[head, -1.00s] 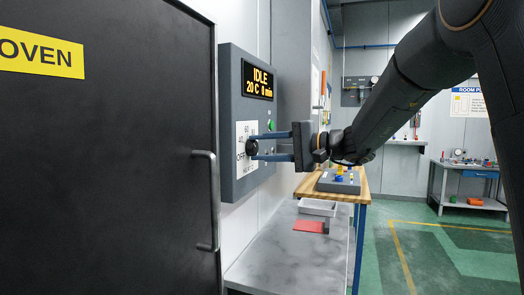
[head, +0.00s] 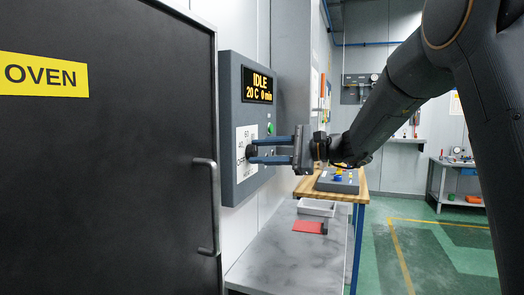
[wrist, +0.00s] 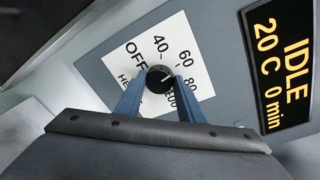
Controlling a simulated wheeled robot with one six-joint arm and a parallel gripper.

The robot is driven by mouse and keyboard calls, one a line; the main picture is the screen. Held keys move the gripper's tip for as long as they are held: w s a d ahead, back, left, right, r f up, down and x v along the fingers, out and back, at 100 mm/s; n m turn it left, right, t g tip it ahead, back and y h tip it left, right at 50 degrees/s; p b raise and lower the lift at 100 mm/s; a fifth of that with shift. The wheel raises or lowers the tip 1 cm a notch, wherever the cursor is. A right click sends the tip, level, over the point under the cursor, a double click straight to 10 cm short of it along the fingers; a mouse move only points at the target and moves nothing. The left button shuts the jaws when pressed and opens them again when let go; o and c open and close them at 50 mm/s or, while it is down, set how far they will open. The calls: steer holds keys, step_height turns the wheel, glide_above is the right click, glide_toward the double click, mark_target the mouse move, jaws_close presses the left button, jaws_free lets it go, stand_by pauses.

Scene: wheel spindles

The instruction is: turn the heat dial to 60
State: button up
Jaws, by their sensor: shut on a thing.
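The heat dial (wrist: 154,86) is a round black knob on a white scale plate (wrist: 115,75) marked OFF, 40, 60, 80 and a partly hidden further mark. My gripper (wrist: 160,83) is shut on the dial, with one blue finger on each side. A short pale line on the knob points to the upper right in the wrist view, roughly between 60 and 80; the exact setting is hard to tell. In the head view my gripper (head: 251,151) reaches the plate from the right and mostly hides the dial. The display (head: 257,84) reads IDLE, 20 C, 0 min.
The grey control panel (head: 230,88) is on the wall right of the dark oven door (head: 110,170), whose handle (head: 212,205) sticks out nearby. A green button (head: 270,128) sits on the panel. Below is a grey bench (head: 285,255) with a white tray (head: 316,208) and red item (head: 308,227).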

steer(key=shift+f, duration=0.15)
steer(key=o, duration=1.1)
steer(key=shift+c, duration=0.2)
steer(key=b+v, duration=0.2)
steer(key=v, duration=0.5)
steer(key=shift+d, duration=0.4)
steer(key=shift+s, duration=0.15)
